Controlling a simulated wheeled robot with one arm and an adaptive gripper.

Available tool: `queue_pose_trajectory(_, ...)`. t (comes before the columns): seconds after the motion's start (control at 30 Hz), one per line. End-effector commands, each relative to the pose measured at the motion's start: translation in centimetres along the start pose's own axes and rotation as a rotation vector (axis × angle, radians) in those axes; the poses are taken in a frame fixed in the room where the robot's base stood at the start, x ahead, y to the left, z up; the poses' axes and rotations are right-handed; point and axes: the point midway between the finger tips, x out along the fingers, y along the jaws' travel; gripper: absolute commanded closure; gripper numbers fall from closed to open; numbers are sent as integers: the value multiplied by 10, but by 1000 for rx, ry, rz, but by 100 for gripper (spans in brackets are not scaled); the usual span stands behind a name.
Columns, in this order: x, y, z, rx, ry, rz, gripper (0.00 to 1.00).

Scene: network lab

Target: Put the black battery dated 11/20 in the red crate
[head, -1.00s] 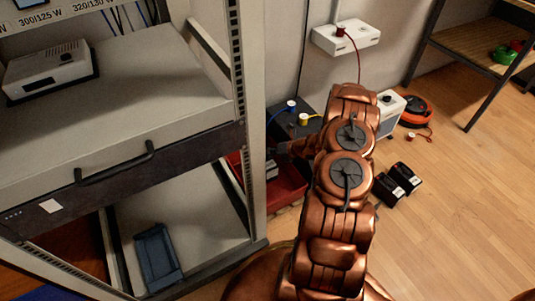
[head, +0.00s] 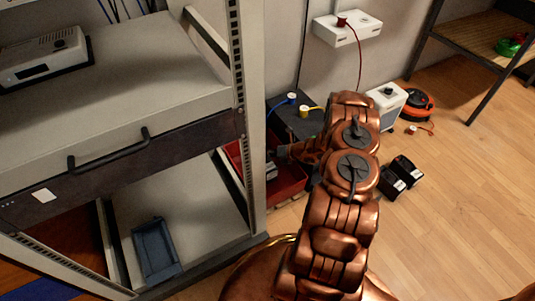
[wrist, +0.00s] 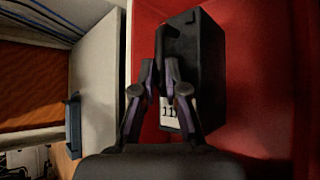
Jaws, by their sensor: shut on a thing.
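My gripper (wrist: 161,75) is shut on a black battery (wrist: 204,55) in the wrist view. The battery has a white label (wrist: 168,113) that reads "11" at its start; the rest of the date is hidden by a finger. Red crate (wrist: 258,75) surfaces lie behind and beside the battery, so it is in or just above the crate; I cannot tell if it touches the bottom. In the head view the red crate (head: 291,180) stands on the floor behind the rack post, partly hidden. My arm reaches toward it, and the fingers are not clear there.
Two black batteries (head: 400,176) with labels stand on the floor right of my arm. The metal rack (head: 250,110) is close on the left, with a blue tray (head: 156,248) on its bottom shelf. A dark box (head: 297,122) is behind the crate.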

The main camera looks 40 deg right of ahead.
Motion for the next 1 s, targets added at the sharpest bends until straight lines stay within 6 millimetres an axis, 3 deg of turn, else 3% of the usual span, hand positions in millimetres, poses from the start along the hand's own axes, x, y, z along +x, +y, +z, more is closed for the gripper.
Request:
queue_pose_trajectory(0.67,6,-7,-5,-1,-2,1,100)
queue_pose_trajectory(0.7,6,-8,-5,-2,-1,1,85)
queue_pose_trajectory(0.9,6,-8,-6,-1,0,1,65)
queue_pose_trajectory(1.0,6,-8,-7,-1,1,1,63)
